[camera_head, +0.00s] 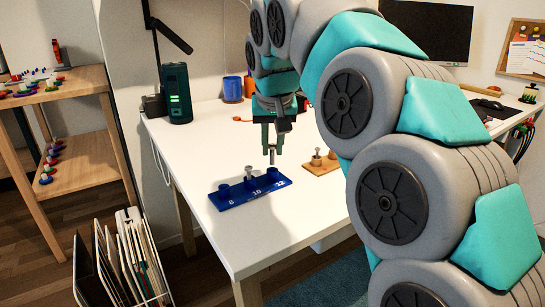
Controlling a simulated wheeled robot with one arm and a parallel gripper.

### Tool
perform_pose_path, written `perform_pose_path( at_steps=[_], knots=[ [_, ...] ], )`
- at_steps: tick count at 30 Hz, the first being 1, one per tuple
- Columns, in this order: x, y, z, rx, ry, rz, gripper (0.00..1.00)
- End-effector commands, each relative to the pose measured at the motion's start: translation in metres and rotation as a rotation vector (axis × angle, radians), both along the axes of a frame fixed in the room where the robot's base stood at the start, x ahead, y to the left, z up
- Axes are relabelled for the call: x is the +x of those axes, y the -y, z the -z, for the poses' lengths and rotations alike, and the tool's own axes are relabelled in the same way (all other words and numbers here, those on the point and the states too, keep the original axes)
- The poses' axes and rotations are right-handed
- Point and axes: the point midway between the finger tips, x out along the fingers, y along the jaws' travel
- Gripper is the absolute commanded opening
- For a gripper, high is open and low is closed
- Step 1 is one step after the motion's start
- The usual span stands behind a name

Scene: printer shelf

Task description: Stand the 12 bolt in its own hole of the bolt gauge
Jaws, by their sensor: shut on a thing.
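The blue bolt gauge (240,199) lies on the white table and carries the marks 8, 10 and 12, each by a raised blue socket. A grey bolt (249,170) stands upright in the middle socket, marked 10. The socket marked 8 (223,190) looks empty. My gripper (271,148) points down, shut on a slim grey bolt (272,158). This bolt hangs upright just above the 12 socket (273,174). Whether its tip touches the socket cannot be told from this angle.
A wooden block (314,170) with small metal and wooden pieces stands right of the gauge. Blue (232,89) and orange (249,87) cups and a dark speaker-like box (176,93) stand farther back. The table front left of the gauge is clear.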

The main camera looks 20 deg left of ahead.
Motion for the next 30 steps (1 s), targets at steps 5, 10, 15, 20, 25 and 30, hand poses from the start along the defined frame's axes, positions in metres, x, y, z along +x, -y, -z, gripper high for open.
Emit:
perform_pose_path(
  at_steps=[5,10,15,20,25,30],
  knots=[
    [-0.002,0.0,0.015,0.0,0.0,-0.004,0.0],
    [-0.002,0.0,0.029,0.001,-0.001,-0.002,0.0],
    [-0.001,0.0,0.03,0.002,0.0,-0.001,0.0],
    [-0.001,0.0,0.032,0.001,0.001,0.0,0.0],
    [-0.001,0.0,0.034,0.001,0.001,-0.001,0.34],
    [-0.001,0.0,0.034,0.001,0.001,-0.001,0.52]
  ],
)
